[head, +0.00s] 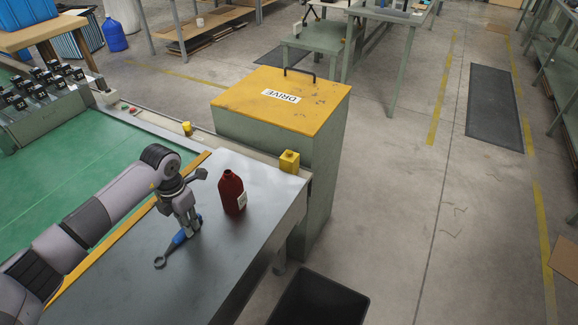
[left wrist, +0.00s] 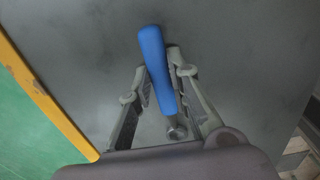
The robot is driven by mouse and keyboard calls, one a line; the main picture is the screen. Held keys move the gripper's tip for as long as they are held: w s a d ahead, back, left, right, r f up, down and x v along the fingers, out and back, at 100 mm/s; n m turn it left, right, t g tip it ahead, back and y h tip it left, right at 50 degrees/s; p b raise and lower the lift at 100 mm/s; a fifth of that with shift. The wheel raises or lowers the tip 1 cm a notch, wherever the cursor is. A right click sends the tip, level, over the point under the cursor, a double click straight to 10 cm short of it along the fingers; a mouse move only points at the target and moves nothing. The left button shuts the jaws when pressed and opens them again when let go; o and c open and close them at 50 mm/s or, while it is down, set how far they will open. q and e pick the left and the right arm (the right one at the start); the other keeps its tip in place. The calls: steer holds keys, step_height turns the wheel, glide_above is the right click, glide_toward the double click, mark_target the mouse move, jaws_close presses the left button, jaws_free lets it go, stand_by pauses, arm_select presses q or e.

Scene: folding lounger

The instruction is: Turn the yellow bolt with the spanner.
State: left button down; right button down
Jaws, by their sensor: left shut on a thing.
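The spanner has a blue handle (head: 179,238) and a grey ring end (head: 160,262). My left gripper (head: 190,226) is shut on the handle, low over the grey tabletop; I cannot tell whether the spanner touches it. In the left wrist view the blue handle (left wrist: 157,70) lies between the fingers of my left gripper (left wrist: 158,85), with a grey metal end nearer the wrist. A small yellow piece (head: 187,128), perhaps the yellow bolt, stands on the far ledge, apart from the spanner. Its exact shape is too small to tell. My right gripper is not in view.
A dark red bottle (head: 232,193) stands on the grey tabletop (head: 215,265), right of my left gripper. A yellow box (head: 289,161) sits at the far right corner. A yellow-topped DRIVE cabinet (head: 280,96) stands behind. A black bin (head: 318,298) is below the right edge.

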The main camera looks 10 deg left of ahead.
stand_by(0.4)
arm_select(q)
steer(key=shift+r+p, duration=2)
steer(key=shift+r, duration=1.05)
